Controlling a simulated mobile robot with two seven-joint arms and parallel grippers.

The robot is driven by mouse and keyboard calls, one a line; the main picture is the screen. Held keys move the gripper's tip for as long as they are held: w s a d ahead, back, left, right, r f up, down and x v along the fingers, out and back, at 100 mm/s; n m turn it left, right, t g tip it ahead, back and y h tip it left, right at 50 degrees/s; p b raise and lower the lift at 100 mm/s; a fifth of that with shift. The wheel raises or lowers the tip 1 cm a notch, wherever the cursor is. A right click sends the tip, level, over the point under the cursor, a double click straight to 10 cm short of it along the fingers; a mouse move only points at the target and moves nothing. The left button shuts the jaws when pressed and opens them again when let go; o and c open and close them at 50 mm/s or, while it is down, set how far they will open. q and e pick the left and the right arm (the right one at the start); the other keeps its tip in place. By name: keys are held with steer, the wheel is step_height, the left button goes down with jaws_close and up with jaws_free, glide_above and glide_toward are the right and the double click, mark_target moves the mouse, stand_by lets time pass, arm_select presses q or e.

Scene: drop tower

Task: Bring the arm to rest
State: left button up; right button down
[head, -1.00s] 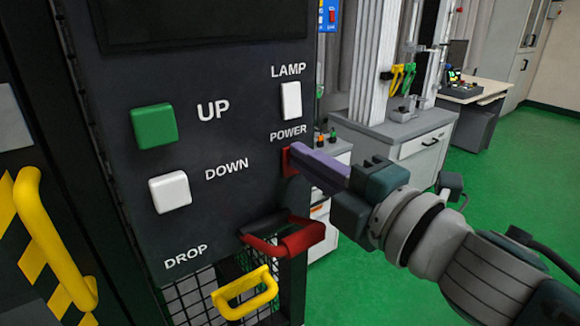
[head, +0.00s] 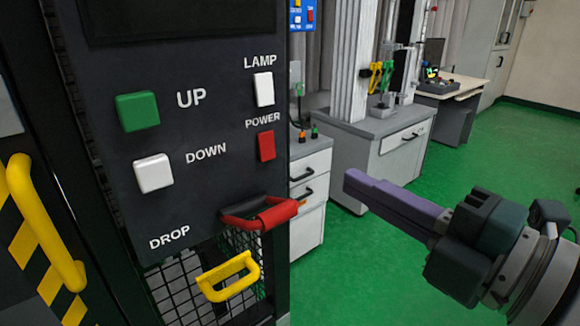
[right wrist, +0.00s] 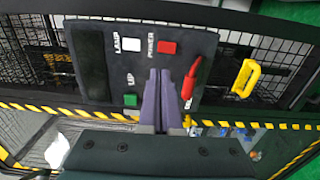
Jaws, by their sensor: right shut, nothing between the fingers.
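My right gripper (head: 350,183) is shut and empty, in free space to the right of the black control panel (head: 200,60). Its purple fingers also show in the right wrist view (right wrist: 163,75), pointing at the panel. The red POWER switch (head: 266,145) is apart from the fingertips, to their left in the head view. The white LAMP switch (head: 264,90) is above it. The green UP button (head: 137,111) and white DOWN button (head: 153,173) are at the left of the panel. My left gripper is not in view.
A red handle (head: 270,215) sticks out at the panel's lower edge, above a yellow handle (head: 230,277) before wire mesh. A yellow rail (head: 40,225) stands at the left. Grey drawer cabinets (head: 380,160) stand behind. Green floor (head: 400,280) is open at the right.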

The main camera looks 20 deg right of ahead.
stand_by(0.3)
steer(key=s+d+f+m+g+h+p, duration=0.1)
steer(key=s+d+f+m+g+h, duration=0.2)
steer(key=m, duration=0.4)
steer(key=s+d+f+m+g+h+p, duration=0.1)
steer(key=d+m+g+h, duration=0.15)
steer(key=m+h, duration=0.35)
steer(key=s+a+m+g+y+p, duration=0.4)
steer(key=s+m+g, duration=0.35)
steer(key=s, duration=0.65)
step_height(320, 180, up, 35)
steer(key=h+p, duration=0.1)
steer(key=p, duration=3.5)
steer(key=shift+a+g, duration=0.3)
steer(key=shift+w+n, duration=0.1)
steer(key=shift+n, duration=0.15)
